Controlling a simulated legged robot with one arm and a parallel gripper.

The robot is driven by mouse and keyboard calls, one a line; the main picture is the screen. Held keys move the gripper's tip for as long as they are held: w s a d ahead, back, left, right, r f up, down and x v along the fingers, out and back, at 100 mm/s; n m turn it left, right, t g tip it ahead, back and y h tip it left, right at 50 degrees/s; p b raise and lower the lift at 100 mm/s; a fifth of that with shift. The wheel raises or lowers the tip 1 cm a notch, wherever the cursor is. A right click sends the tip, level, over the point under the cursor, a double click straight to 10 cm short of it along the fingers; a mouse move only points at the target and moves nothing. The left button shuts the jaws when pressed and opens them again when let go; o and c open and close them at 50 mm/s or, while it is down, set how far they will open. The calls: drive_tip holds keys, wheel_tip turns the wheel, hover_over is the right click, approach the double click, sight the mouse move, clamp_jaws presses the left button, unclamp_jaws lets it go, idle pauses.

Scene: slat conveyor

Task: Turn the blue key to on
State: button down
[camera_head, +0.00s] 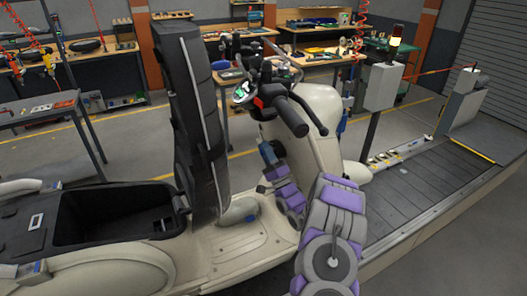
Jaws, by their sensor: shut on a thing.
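A cream scooter (318,140) stands with its seat (195,110) tipped up and its black handlebars (280,100) at the top. My purple and grey arm reaches from the lower middle to the inner side of the scooter's front shield. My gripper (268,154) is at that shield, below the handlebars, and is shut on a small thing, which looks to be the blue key. The key is mostly hidden by the gripper, and I cannot tell its turn position.
The open storage box (150,220) lies behind the raised seat at left. The slat conveyor (430,180) runs to the right, with a grey post box (383,86) beside it. Workbenches (310,40) with tools stand at the back.

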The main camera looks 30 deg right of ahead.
drive_tip(key=shift+d, duration=0.3)
